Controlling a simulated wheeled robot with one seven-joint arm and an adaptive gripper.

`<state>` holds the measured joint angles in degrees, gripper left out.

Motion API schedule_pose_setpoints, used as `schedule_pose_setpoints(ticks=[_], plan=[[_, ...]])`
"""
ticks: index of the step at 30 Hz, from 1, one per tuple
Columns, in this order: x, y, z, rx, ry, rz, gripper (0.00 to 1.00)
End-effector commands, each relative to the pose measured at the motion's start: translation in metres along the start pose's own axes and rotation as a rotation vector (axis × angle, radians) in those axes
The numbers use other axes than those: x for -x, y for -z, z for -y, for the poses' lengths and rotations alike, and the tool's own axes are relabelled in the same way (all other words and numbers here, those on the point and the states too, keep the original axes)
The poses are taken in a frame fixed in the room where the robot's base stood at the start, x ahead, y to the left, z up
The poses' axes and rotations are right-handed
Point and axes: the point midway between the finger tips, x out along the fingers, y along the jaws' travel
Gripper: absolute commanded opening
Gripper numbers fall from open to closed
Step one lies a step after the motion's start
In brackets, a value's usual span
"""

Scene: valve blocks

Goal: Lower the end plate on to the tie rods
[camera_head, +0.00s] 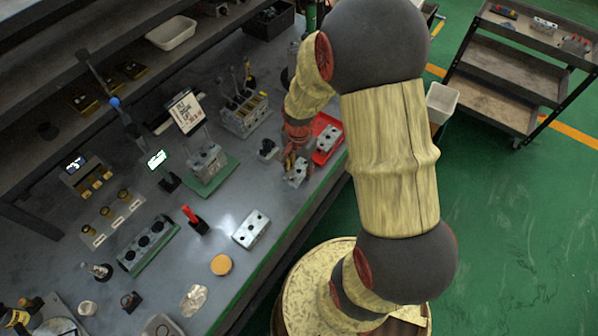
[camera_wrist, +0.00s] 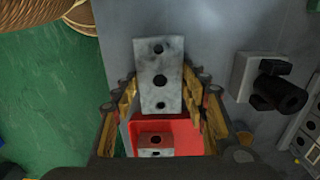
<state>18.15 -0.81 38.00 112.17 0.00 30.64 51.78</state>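The end plate (camera_wrist: 157,72) is a grey metal block with three dark holes in a row. In the wrist view it sits between the two fingers of my gripper (camera_wrist: 160,100), which lie along both of its long sides, shut on it. The head view shows the plate (camera_head: 296,173) below my gripper (camera_head: 293,160), at the bench's right side; its gap to the bench is hard to judge. A grey block assembly (camera_head: 207,160) stands on a green base (camera_head: 222,178) to the left, apart from the plate. Tie rods are too small to make out surely there.
A red tray (camera_wrist: 185,130) with another grey block (camera_wrist: 155,140) lies near the plate. A dark cylindrical fitting (camera_wrist: 285,92) on a grey block is to the right in the wrist view. A slotted rack (camera_head: 245,115), a sign (camera_head: 187,112) and a red-handled tool (camera_head: 190,213) stand around the assembly.

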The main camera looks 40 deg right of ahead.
Motion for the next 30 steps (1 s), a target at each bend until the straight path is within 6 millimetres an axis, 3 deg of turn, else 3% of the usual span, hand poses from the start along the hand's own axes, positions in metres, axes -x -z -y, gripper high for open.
schedule_pose_setpoints(ticks=[16, 25, 30], plan=[[0.000, 0.000, 0.000, 0.000, 0.000, 0.000, 0.09], [0.002, 0.000, 0.000, 0.000, 0.000, 0.000, 0.09], [0.014, 0.000, 0.001, 0.000, 0.001, -0.001, 0.09]])
